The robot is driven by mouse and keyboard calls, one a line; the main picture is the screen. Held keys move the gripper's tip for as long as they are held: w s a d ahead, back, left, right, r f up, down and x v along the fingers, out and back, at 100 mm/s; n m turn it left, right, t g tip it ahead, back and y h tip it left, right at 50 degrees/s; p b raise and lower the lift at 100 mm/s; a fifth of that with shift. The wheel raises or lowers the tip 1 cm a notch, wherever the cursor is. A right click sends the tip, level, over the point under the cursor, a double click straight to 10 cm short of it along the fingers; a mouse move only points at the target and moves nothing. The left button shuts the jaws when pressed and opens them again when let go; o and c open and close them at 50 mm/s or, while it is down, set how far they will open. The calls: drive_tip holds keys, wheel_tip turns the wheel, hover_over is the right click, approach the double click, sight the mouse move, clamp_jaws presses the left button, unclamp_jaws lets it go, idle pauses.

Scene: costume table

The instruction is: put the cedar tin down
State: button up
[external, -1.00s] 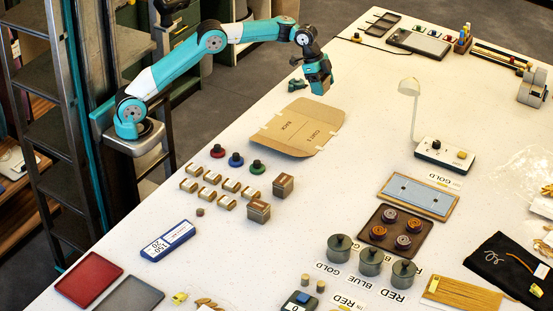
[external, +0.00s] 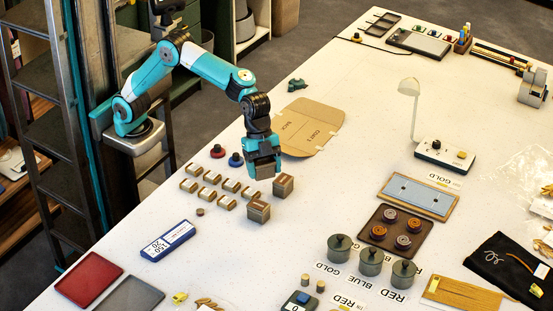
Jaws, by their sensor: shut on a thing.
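My gripper (external: 264,170) points down over the table, just behind the two brown cube-shaped tins. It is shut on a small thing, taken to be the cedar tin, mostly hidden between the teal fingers. No label on it can be read. One brown tin (external: 283,186) stands just right of and in front of my gripper. Another brown tin (external: 259,212) stands nearer the front. I cannot tell whether the held thing touches the table.
Several small tan blocks (external: 209,177) stand in rows left of my gripper. Red (external: 217,151) and blue (external: 235,159) knobbed pieces stand behind them. A flat cardboard sheet (external: 318,120) lies behind. The white table (external: 330,200) is clear to the right of the tins.

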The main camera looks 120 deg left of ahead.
drive_tip(key=s+d+m, duration=0.2)
drive_tip(key=s+d, duration=0.2)
drive_tip(key=d, duration=0.5)
drive_tip(key=p, duration=0.3)
hover_over(238, 246)
drive_tip(key=s, duration=0.1)
drive_tip(key=shift+g, duration=0.3)
drive_tip(key=f, duration=1.5)
drive_tip(key=shift+a+f, duration=0.25)
drive_tip(key=shift+a, duration=0.15)
drive_tip(key=shift+f, duration=2.5)
drive_tip(key=o, duration=0.9)
drive_tip(key=shift+o, duration=0.2)
